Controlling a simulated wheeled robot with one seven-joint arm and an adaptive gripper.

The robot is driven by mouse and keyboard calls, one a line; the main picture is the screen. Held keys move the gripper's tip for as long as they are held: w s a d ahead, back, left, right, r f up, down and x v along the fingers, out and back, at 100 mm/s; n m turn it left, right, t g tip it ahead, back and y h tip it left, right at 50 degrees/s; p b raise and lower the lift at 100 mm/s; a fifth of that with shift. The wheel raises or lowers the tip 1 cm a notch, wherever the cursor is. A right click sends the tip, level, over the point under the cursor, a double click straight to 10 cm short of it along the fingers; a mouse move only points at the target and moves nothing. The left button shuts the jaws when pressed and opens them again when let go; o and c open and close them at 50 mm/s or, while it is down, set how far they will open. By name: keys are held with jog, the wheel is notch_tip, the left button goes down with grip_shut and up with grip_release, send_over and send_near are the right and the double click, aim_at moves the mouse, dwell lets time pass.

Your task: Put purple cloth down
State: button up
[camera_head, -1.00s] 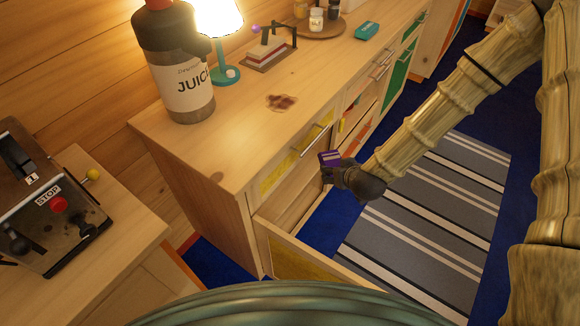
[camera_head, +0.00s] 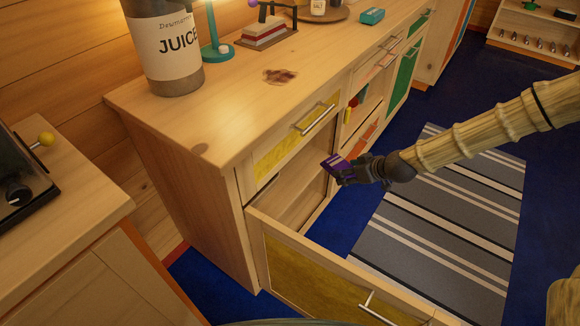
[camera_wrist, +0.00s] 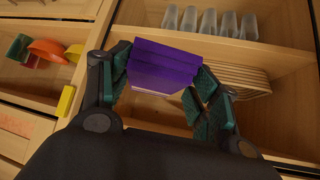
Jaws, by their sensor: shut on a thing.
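The purple cloth (camera_wrist: 162,66) is a folded purple block between the fingers of my gripper (camera_wrist: 163,95) in the wrist view. In the head view the cloth (camera_head: 335,163) shows small at the tip of my gripper (camera_head: 346,171), which is shut on it. My gripper holds it in the air, in front of the cabinet (camera_head: 215,125) and beyond the pulled-out yellow-fronted drawer (camera_head: 325,280). In the wrist view, the cloth is in front of an open compartment (camera_wrist: 160,108). Most of the drawer's inside is hidden in the head view.
A juice bottle (camera_head: 167,45), a teal lamp base (camera_head: 215,50) and a brown-red stain (camera_head: 280,76) are on the cabinet top. The wrist view shows several clear glasses (camera_wrist: 210,22) and a stack of pale boards (camera_wrist: 228,72). A striped rug (camera_head: 440,225) covers the floor at right.

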jog(key=w+d+f+n+g+y+b, duration=0.1)
jog(key=w+d+f+n+y+b, duration=0.1)
jog(key=d+f+b, duration=0.8)
notch_tip(320, 180, down, 2)
jog(key=w+n+b, duration=0.1)
jog(key=b, duration=0.1)
jog(key=shift+d+g+b, duration=0.15)
jog(key=shift+g+b, duration=0.15)
jog(key=shift+g, duration=0.1)
